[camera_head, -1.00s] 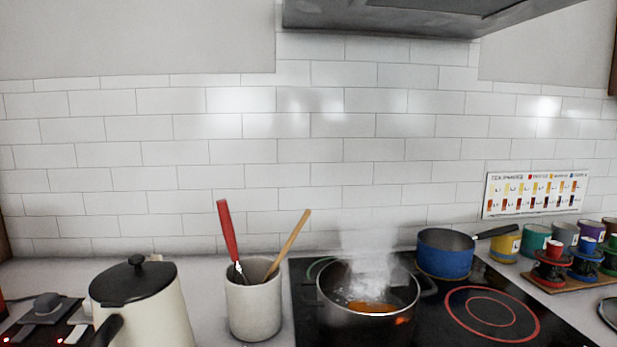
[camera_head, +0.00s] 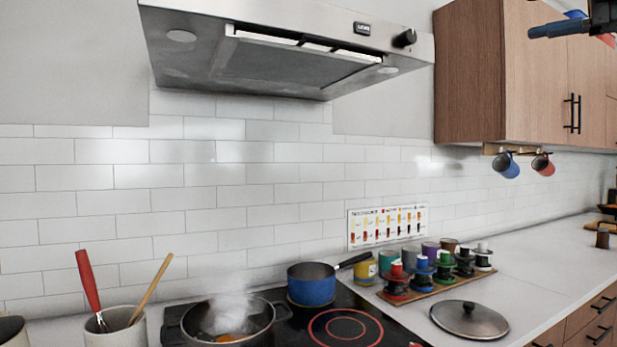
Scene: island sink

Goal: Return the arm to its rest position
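Part of my gripper (camera_head: 575,23) shows at the top right corner, in front of the wooden cabinet. It is a dark shape with a blue-grey rod-like part pointing left and small bits of blue and red beside it. Most of it and the arm are cut off by the frame edge. I cannot tell whether it is open or shut, or whether it holds anything.
A steaming pot (camera_head: 221,325) and a blue saucepan (camera_head: 311,287) stand on the black cooktop (camera_head: 385,325). A lid (camera_head: 468,319) lies on the counter. Cups stand by a wooden tray (camera_head: 437,286). The range hood (camera_head: 270,45) and cabinet (camera_head: 485,75) hang above. Counter at right is mostly clear.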

